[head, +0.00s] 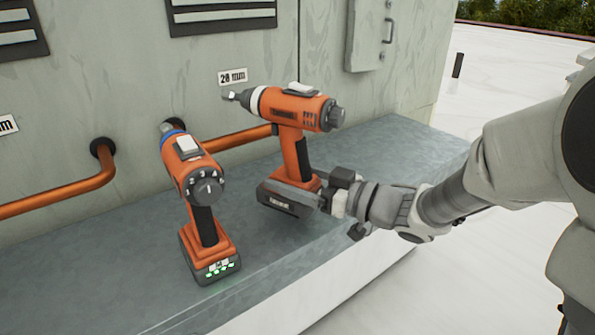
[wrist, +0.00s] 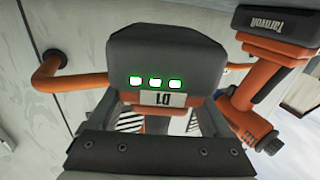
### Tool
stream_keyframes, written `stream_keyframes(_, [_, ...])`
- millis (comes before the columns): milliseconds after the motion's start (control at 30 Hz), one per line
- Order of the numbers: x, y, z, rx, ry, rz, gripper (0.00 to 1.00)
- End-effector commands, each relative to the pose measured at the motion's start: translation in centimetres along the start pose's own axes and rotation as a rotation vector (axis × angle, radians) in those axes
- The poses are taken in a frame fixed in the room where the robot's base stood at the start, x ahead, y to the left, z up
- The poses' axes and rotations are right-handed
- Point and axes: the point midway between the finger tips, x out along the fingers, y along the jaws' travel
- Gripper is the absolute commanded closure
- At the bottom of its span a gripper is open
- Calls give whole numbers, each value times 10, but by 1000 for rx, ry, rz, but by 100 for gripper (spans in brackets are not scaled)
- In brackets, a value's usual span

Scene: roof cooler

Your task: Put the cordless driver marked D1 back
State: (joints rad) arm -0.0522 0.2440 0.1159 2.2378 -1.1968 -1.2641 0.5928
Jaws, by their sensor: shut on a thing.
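The cordless driver marked D1 (head: 296,108) is the right one of two orange drivers, with a pale ring behind its bit. In the head view it is roughly upright, its bit pointing left toward the wall. My gripper (head: 312,191) is shut on it low down, near its battery. The wrist view shows its dark battery (wrist: 165,55) with green lights and the D1 label; my gripper (wrist: 155,150) is in front, and the finger contact is mostly hidden. I cannot tell whether the battery touches the shelf.
A second orange driver (head: 193,165) with a blue ring stands left on the grey shelf (head: 120,285); it also shows in the wrist view (wrist: 255,85). Copper pipes (head: 60,195) run along the wall behind. A "20 mm" label (head: 232,77) is above. The shelf's right end is clear.

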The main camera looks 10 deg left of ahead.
Motion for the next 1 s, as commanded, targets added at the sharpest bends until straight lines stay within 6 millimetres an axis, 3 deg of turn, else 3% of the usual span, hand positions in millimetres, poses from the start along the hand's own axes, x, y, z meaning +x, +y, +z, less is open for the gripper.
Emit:
stream_keyframes(233, [0,0,32,0,4,0,100])
stream_keyframes(667, [0,1,35,-2,6,0,100])
stream_keyframes(700, [0,0,38,2,-1,1,14])
stream_keyframes(800, [0,0,38,2,-1,1,0])
stream_keyframes(1000, [0,0,37,1,-1,0,0])
